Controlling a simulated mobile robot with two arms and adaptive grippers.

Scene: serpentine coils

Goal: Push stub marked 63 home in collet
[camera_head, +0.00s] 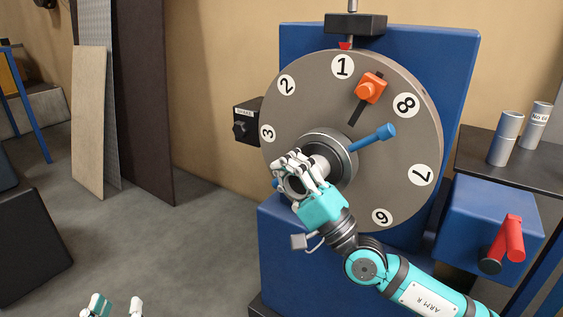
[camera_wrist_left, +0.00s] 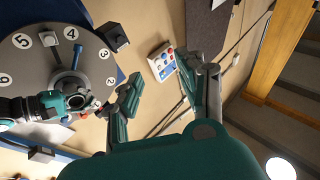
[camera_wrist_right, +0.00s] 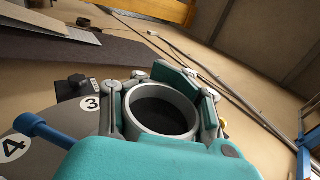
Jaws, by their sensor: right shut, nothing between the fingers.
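A grey stub (camera_head: 318,168) sticks out of the dark round collet (camera_head: 345,150) at the middle of the numbered disc (camera_head: 300,90). No 63 can be read on it. My right gripper (camera_head: 297,176) is shut at its outer end and hides part of it. In the right wrist view a grey ring with a dark hollow (camera_wrist_right: 165,106) lies among the right gripper's fingers (camera_wrist_right: 160,120); I cannot tell whether it is the stub's end. My left gripper (camera_head: 115,304) is at the lower left, away from the disc. It is open and empty in the left wrist view (camera_wrist_left: 162,95).
A blue rod (camera_head: 372,138) and an orange block (camera_head: 370,88) stand out from the disc. A black knob box (camera_head: 247,120) is at its left. Two grey cylinders (camera_head: 505,140) stand on the right bench, near a red handle (camera_head: 512,238).

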